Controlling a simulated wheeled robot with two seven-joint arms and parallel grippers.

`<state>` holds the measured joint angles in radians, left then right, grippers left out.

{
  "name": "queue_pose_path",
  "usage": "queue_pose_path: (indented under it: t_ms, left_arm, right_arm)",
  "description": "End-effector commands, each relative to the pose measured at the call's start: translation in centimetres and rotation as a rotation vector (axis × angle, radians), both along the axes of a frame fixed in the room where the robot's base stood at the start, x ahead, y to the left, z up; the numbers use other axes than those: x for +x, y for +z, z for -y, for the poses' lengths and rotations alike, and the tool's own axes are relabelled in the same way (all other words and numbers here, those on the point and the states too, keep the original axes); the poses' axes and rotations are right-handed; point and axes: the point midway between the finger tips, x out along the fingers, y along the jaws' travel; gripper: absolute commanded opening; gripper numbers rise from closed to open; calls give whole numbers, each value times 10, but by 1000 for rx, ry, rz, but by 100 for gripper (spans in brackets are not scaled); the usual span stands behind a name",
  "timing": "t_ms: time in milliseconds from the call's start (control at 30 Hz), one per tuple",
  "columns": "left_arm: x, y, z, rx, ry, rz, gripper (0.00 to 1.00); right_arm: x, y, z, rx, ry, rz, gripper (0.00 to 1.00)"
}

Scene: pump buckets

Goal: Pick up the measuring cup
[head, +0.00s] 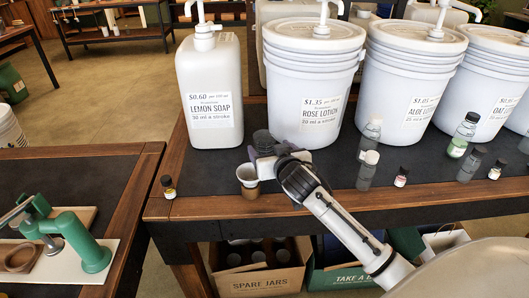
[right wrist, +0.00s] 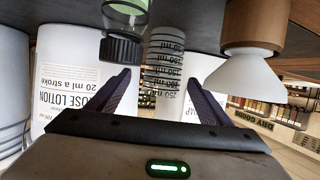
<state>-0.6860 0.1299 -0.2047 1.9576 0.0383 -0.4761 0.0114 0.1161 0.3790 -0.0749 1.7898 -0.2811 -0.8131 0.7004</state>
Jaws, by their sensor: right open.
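The clear grey measuring cup (right wrist: 165,60), with dark volume lines, shows upside down in the right wrist view. It is ahead of my right gripper (right wrist: 155,95), in the gap between its two spread dark fingers. My right gripper also shows in the head view (head: 259,158), low over the table in front of the rose lotion bucket. It is open and empty. In the head view I cannot clearly make out the cup around the gripper. My left gripper is not in view.
A white flared vessel with a wooden base (right wrist: 245,75) stands close beside the gripper, at its left in the head view (head: 248,176). A dark-lidded jar (right wrist: 122,45) is close on the other side. The lemon soap container (head: 211,90) and rose lotion bucket (head: 310,85) stand behind.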

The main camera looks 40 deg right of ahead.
Motion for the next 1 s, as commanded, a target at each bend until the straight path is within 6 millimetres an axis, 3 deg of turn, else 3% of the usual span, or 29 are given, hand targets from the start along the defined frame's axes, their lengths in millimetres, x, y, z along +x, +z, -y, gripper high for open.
queue_pose_path:
  t_ms: [233, 567, 667, 833, 1000]
  left_arm:
    - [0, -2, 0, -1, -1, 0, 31]
    - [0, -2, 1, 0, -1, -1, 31]
    - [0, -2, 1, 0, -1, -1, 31]
    - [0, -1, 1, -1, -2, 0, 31]
    - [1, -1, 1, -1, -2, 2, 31]
  right_arm:
    - [35, -7, 8, -1, 0, 1, 73]
    - [43, -10, 11, 0, 2, 0, 73]
    - [42, -10, 11, -1, 1, 0, 61]
    - [42, -10, 11, -1, 1, 0, 32]
    - [42, -10, 11, -1, 1, 0, 30]
